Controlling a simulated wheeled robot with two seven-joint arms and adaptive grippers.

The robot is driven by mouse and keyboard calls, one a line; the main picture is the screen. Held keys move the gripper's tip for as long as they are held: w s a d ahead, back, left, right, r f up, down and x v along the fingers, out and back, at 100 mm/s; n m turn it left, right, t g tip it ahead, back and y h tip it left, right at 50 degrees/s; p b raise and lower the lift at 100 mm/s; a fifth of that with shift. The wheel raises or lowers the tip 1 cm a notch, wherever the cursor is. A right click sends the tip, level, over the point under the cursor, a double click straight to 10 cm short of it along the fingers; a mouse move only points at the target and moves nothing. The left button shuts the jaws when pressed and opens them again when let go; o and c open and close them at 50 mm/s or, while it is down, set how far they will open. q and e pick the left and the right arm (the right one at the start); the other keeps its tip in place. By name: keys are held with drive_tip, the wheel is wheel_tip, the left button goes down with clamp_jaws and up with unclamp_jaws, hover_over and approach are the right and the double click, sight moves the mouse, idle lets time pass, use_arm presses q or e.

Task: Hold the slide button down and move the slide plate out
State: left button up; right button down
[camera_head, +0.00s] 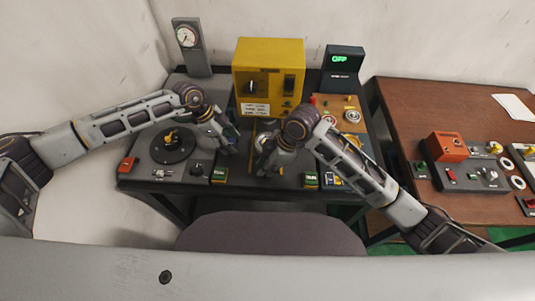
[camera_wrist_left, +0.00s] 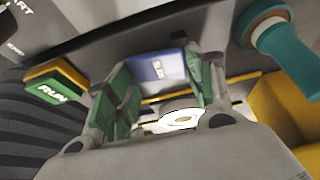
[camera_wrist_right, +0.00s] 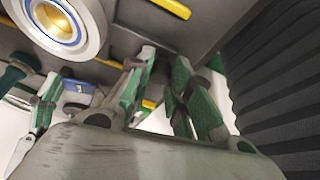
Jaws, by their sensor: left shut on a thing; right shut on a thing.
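The slide button is a blue block with white lettering (camera_wrist_left: 168,68), between the green finger pads of my left gripper (camera_wrist_left: 168,85). The button also shows in the right wrist view (camera_wrist_right: 78,87). In the head view my left gripper (camera_head: 231,150) is low over the bench's middle. My right gripper (camera_head: 264,162) is just right of it. In the right wrist view its fingers (camera_wrist_right: 163,62) are close together on something thin, which they mostly hide; it appears to be the slide plate. A white ring with a brass centre (camera_wrist_left: 183,119) lies behind the left fingers.
A yellow machine box (camera_head: 268,70) stands behind the grippers, with a gauge (camera_head: 188,38) and a display reading OFF (camera_head: 340,59) beside it. A round fixture (camera_head: 172,147) is left. Green buttons (camera_head: 219,175) line the front. A brown table (camera_head: 430,105) stands right.

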use_arm(q)
drive_tip(key=shift+s+f, duration=0.1)
drive_tip(key=shift+f, duration=0.1)
use_arm(e)
drive_tip(key=shift+s+a, duration=0.15)
drive_tip(key=shift+s, duration=3.45)
drive_tip(key=c, duration=1.3)
unclamp_jaws()
drive_tip(key=shift+v, duration=0.8)
drive_tip(key=v, duration=1)
drive_tip(key=shift+r, duration=0.15)
use_arm(q)
drive_tip(key=o, duration=1.1)
drive_tip(key=shift+r, duration=0.15)
drive_tip(key=shift+c, duration=0.2)
